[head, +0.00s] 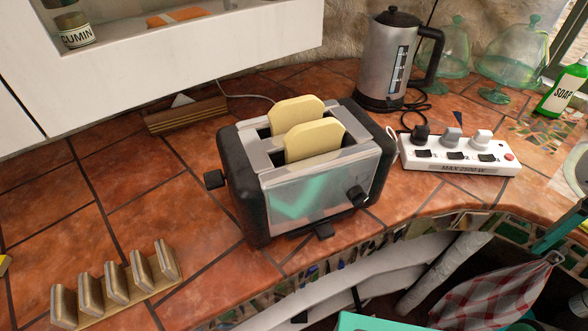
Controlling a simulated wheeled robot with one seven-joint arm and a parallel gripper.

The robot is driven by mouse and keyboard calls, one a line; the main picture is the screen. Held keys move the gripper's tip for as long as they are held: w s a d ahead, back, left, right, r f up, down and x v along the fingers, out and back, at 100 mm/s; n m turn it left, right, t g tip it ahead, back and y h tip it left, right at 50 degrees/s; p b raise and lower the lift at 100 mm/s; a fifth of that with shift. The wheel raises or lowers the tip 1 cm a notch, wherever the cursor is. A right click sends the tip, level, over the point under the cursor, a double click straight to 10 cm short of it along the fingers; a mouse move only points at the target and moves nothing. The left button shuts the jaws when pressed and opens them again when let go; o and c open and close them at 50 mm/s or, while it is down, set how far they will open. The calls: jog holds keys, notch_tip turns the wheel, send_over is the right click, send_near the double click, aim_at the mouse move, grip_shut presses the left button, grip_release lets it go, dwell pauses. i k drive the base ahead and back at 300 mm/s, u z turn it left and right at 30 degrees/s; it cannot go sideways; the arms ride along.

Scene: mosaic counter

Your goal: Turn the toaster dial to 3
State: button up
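The toaster (308,199) stands on the tiled counter, with a shiny metal front and black ends. Two pale slices of bread (314,138) stick up out of its slots. A black dial (357,195) sits on the front face toward its right end. No numbers around the dial can be read, and its setting cannot be told. A black tab (324,231) juts out low on the front, and a black lever (215,179) sticks out at the left end. My gripper is not in view.
A white power strip (458,155) with plugs lies right of the toaster, and a metal kettle (390,62) stands behind it. A brass rack (116,286) is at front left. A white cabinet (180,45) overhangs the back left. The counter directly left of the toaster is mostly clear.

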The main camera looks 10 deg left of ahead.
aim_at(356, 195)
jog(key=u, duration=1.25)
jog(key=k, duration=1.7)
jog(key=z, duration=0.3)
